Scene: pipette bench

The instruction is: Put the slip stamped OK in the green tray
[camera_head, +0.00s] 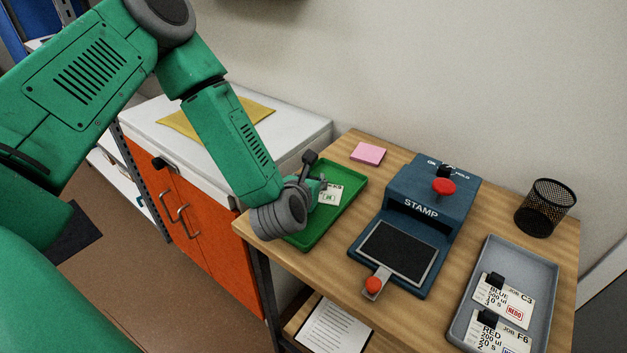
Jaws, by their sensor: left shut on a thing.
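My left gripper (320,184) is over the green tray (343,218) and is shut on a small white slip (329,195). The slip has a greenish mark, too small to read. It shows over the tray's inside; I cannot tell whether it touches the tray floor. My gripper and wrist hide part of the tray's left side. The stamp machine (398,254), dark blue with STAMP on it, stands right of the green tray. My right gripper is out of view.
A grey tray (547,275) at the right holds a BLUE slip (505,299) stamped REDO and a RED slip (497,336). A black mesh cup (545,208) stands behind it. Pink notes (368,153) lie behind the green tray. An orange cabinet (215,249) stands left of the bench.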

